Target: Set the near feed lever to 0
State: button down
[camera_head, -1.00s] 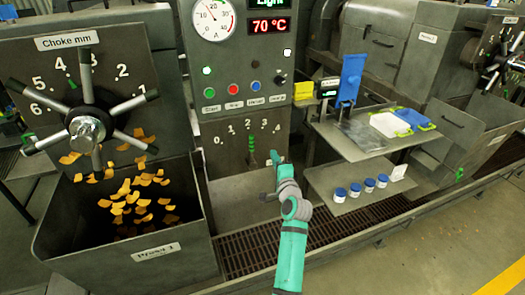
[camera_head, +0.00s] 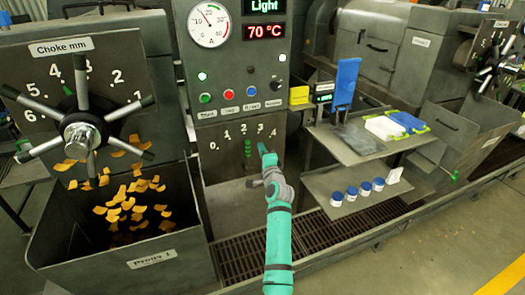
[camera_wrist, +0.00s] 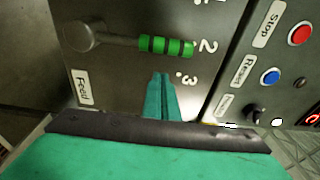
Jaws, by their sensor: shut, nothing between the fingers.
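The feed lever (camera_head: 248,149) is a thin arm with a green-and-black banded handle on the panel with marks 0 to 4 (camera_head: 228,159). It points up at the 2. In the wrist view the lever handle (camera_wrist: 167,46) lies beside the 2, its round pivot (camera_wrist: 81,36) to the left and a Feed label (camera_wrist: 84,88) below. My gripper (camera_head: 264,149) is to the right of the handle, below the 3 and 4. In the wrist view my gripper (camera_wrist: 160,82) has its teal fingers together, near the 3, with a visible gap to the handle.
Above the scale is a row of buttons (camera_head: 228,95). A choke handwheel (camera_head: 80,133) and a bin of orange flakes (camera_head: 162,256) stand at left. Shelves (camera_head: 345,140) with a blue stand and several blue-capped jars are at right.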

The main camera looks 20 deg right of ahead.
aim_at(247, 155)
jog(key=a, duration=0.3)
jog(key=shift+d, duration=0.1)
